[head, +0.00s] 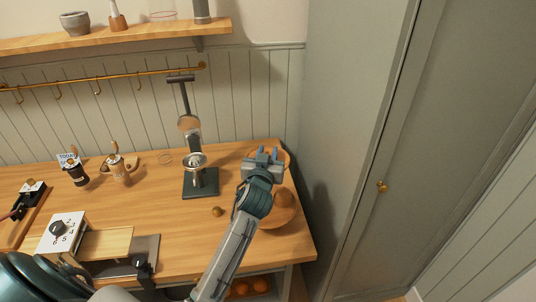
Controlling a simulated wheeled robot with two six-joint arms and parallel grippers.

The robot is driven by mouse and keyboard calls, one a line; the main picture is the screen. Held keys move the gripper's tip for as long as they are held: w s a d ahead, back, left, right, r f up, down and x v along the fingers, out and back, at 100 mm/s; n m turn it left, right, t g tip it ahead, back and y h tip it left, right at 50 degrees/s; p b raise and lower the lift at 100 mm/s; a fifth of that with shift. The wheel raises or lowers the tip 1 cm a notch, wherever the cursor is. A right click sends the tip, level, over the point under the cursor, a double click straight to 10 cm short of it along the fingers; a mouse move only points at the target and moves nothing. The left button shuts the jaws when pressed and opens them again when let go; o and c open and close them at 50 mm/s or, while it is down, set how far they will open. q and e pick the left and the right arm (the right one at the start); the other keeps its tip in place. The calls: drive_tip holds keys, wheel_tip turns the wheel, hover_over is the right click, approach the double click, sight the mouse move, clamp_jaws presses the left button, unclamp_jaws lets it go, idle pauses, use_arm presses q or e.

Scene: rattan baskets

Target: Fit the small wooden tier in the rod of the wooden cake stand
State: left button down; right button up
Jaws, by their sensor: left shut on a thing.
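My left gripper (268,155) is over the right end of the wooden counter, its fingers pointing away from me. It is shut on a round, light wooden piece (285,158), mostly hidden behind the fingers; this looks like the small wooden tier. Nearer to me, partly behind my left arm, is a wider round wooden piece (278,217) with a darker rounded brown thing (284,197) on it. I cannot tell whether this is the cake stand, and no rod shows clearly. My right gripper is not in view.
A tall grey cabinet (350,130) stands on the right.

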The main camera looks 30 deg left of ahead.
use_arm(q)
drive_tip(key=shift+f, duration=0.1)
wheel_tip(320, 180, down, 6)
drive_tip(key=b, duration=0.5)
drive_tip(key=shift+r, duration=0.2)
drive_tip(key=shift+f+b, duration=2.85)
drive_tip(key=shift+f, duration=0.1)
idle(1.3)
drive_tip(key=c, duration=1.1)
unclamp_jaws()
drive_tip(key=shift+o, duration=0.2)
drive_tip(key=shift+s, duration=0.15)
